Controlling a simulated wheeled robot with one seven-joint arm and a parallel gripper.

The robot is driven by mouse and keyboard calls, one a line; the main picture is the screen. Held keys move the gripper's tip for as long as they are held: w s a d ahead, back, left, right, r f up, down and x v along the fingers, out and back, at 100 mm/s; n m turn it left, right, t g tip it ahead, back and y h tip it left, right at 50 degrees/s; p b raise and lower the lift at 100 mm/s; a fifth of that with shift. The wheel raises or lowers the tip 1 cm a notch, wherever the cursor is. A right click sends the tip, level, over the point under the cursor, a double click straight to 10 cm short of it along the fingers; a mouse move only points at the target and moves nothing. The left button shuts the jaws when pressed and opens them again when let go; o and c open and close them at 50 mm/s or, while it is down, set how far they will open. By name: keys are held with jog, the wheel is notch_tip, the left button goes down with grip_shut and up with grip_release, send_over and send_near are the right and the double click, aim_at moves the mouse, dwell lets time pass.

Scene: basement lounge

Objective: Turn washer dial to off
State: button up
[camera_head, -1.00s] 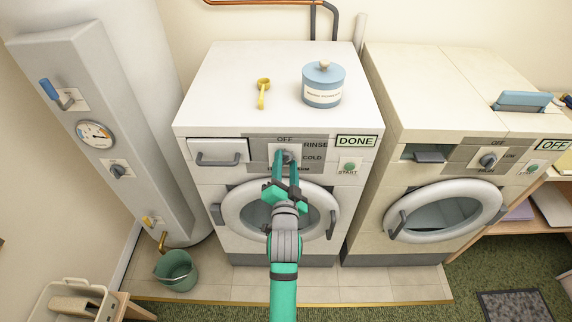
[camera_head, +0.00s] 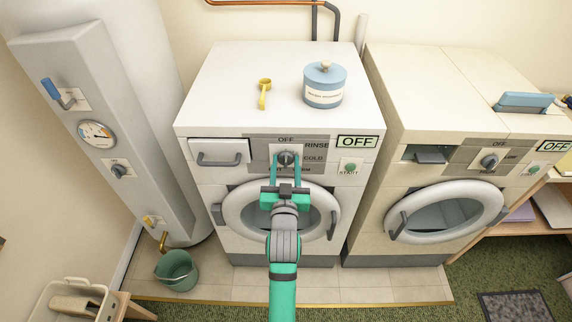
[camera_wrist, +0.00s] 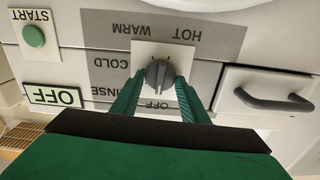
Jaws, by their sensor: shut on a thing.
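The left washer (camera_head: 195,122) stands in front of me. Its round grey dial (camera_head: 286,158) sits on a white plate in a grey panel, with OFF above it and RINSE and COLD at its right. The display (camera_head: 357,141) at the panel's right reads OFF. My gripper (camera_head: 286,164) is at the dial, with one green finger on each side of it, shut on it. The wrist view is upside down and shows the dial (camera_wrist: 158,75) between the fingertips, its ridge roughly upright in line with the OFF label (camera_wrist: 160,105).
A green START button (camera_head: 349,167) is right of the dial, and a drawer handle (camera_head: 218,160) is at the left. A blue canister (camera_head: 324,86) and yellow scoop (camera_head: 264,92) lie on top. A second machine (camera_head: 440,150) stands at the right.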

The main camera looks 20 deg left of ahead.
jog(key=shift+n, duration=0.4)
jog(key=o, duration=1)
jog(key=shift+s, duration=0.1)
jog(key=v, duration=1)
jog(key=shift+s+d, duration=0.1)
jog(key=shift+s, duration=0.2)
